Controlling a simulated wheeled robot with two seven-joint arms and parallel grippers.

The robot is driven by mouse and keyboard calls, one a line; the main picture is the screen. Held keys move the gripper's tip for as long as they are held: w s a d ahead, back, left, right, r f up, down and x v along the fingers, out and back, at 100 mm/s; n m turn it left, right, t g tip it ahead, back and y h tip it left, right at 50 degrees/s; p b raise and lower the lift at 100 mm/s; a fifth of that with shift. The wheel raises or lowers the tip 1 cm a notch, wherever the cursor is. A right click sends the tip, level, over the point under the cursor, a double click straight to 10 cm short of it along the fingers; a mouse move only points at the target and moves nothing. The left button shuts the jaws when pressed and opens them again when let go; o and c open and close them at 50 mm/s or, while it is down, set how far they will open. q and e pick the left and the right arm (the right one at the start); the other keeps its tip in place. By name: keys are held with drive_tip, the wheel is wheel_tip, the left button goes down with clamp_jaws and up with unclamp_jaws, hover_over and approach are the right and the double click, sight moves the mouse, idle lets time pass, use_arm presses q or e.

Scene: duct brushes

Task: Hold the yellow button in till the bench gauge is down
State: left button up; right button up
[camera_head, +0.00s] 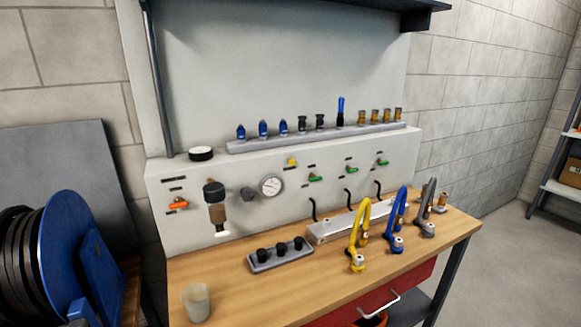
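The yellow button (292,162) sits on the white panel at the back of the bench, up and to the right of the round gauge. It looks small, and I cannot tell whether it is pressed. The bench gauge (271,187) has a white dial with a dark needle; its reading is too small to make out. Nothing is touching the button. Neither of my grippers is in view.
Green-handled valves (315,178) line the panel right of the button, and an orange-handled valve (178,204) is at left. A cup (196,302) stands front left.

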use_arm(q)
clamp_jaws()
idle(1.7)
